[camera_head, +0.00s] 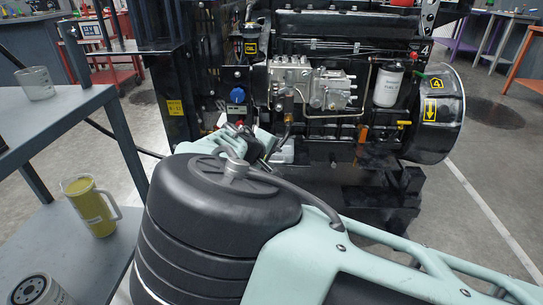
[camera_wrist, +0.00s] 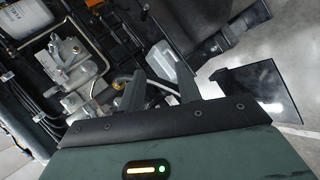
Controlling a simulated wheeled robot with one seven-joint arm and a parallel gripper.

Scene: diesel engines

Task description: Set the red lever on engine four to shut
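The engine (camera_head: 310,75) fills the upper middle of the head view. I cannot clearly make out the red lever in either view. A small red patch shows beside the blue round part, close to my gripper, but I cannot tell what it is. My gripper (camera_wrist: 162,80) has its two fingers apart in the wrist view, with a pale grey block (camera_wrist: 172,62) visible beyond them. In the head view my arm partly hides the gripper, in front of the engine's lower left.
A grey shelf unit (camera_head: 60,118) stands at the left, holding a clear beaker (camera_head: 36,83), a yellow jug (camera_head: 91,204) and a filter canister (camera_head: 38,291). A white fuel filter (camera_head: 388,84) and a yellow handle (camera_head: 403,123) are on the engine. Open floor lies at the right.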

